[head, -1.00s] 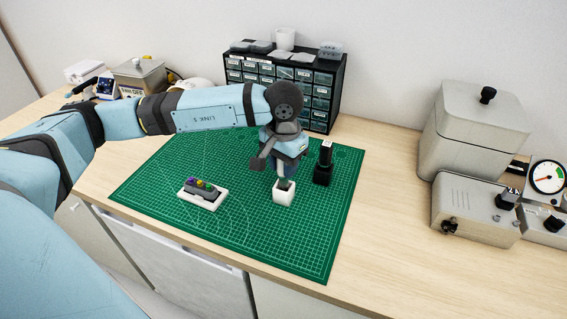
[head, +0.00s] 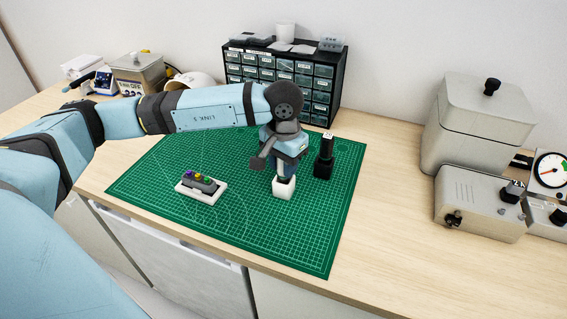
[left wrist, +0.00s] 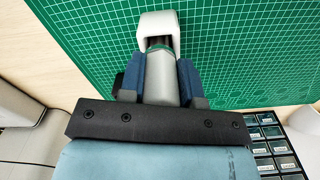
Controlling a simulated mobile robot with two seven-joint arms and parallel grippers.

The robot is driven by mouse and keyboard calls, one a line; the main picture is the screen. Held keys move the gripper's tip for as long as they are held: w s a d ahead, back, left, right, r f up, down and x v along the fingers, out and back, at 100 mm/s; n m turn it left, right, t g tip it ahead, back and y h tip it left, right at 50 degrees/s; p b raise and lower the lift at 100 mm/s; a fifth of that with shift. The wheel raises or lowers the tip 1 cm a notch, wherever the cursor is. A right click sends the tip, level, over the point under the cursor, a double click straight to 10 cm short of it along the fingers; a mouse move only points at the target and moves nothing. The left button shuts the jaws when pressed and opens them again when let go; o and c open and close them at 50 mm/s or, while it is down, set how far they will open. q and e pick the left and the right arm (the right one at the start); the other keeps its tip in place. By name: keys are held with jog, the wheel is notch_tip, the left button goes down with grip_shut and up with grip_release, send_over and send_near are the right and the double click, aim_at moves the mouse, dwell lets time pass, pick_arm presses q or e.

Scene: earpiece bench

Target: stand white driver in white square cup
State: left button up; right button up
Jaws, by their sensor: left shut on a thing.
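The white square cup (head: 283,188) stands upright on the green mat, and it also shows at the top of the left wrist view (left wrist: 158,22). My left gripper (head: 286,170) is directly above the cup, its fingertips close to the rim. In the left wrist view its two blue fingers (left wrist: 161,72) are shut on the pale white driver (left wrist: 160,88). The driver's far end lines up with the cup's mouth and appears to be inside it; how deep, I cannot tell. In the head view the gripper hides most of the driver. My right gripper is not in view.
A black holder (head: 323,168) with a dark upright tool stands just right of the cup. A white tray (head: 215,196) with a grey piece and coloured buttons lies to the left. A drawer cabinet (head: 320,85) stands behind. The front right of the mat (head: 310,245) is clear.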

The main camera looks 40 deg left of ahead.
pick_arm(q)
jog(key=shift+f+b, duration=0.25)
jog(key=shift+b, duration=0.1)
dwell(0.4)
jog(key=o, duration=1.1)
jog(key=shift+r, duration=0.15)
notch_tip(320, 180, up, 14)
jog(key=shift+f, duration=0.2)
